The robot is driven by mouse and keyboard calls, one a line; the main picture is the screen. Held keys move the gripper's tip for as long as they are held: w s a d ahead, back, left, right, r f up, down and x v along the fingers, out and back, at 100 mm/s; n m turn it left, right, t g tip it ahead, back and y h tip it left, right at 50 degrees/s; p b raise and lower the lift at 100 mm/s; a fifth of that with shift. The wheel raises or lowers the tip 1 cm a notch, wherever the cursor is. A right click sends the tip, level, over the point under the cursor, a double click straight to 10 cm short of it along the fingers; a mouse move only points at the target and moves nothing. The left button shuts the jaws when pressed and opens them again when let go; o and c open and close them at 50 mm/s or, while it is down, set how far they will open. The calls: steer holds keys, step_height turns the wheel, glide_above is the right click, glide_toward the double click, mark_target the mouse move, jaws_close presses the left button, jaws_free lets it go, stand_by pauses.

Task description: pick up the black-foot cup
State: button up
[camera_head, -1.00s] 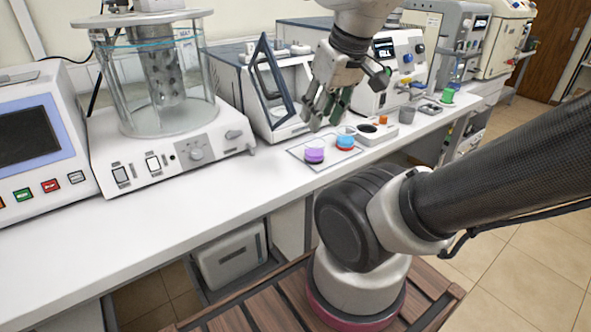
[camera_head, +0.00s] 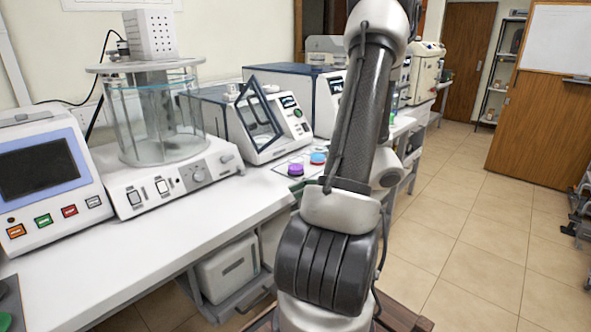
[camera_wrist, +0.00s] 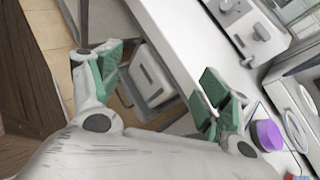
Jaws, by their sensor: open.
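A purple cup (camera_head: 296,169) and a blue cup with a reddish foot (camera_head: 318,158) stand on a small clear mat on the bench, just left of my arm. The purple cup also shows at the lower right of the wrist view (camera_wrist: 267,135). My gripper (camera_wrist: 163,75) is open and empty in the wrist view, its green-padded fingers wide apart, left of the purple cup.
The white bench (camera_head: 165,224) carries a glass-cylinder apparatus (camera_head: 170,185), a screen unit (camera_head: 45,180) and a tester with a slanted glass door (camera_head: 280,143). A white box (camera_head: 228,270) sits below. Tiled floor (camera_head: 450,235) is open at right.

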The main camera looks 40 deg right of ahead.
steer(key=w+d+m+t+h, duration=0.4)
steer(key=w+d+m+t, duration=0.25)
steer(key=d, duration=0.25)
steer(key=m+t+h, duration=0.2)
steer(key=m+h, duration=0.1)
steer(key=m, duration=0.1)
glide_toward(296, 159)
steer(key=a, duration=0.2)
steer(key=shift+w+a+r, duration=0.2)
steer(key=shift+a, duration=0.05)
steer(key=shift+t+h, duration=0.25)
steer(key=shift+h, duration=0.05)
steer(key=w, duration=0.7)
steer(key=shift+w+a, duration=0.2)
steer(key=shift+w, duration=0.15)
steer(key=shift+c, duration=0.4)
steer(key=c, duration=1.1)
steer(key=shift+r, duration=0.1)
step_height(296, 159, up, 10)
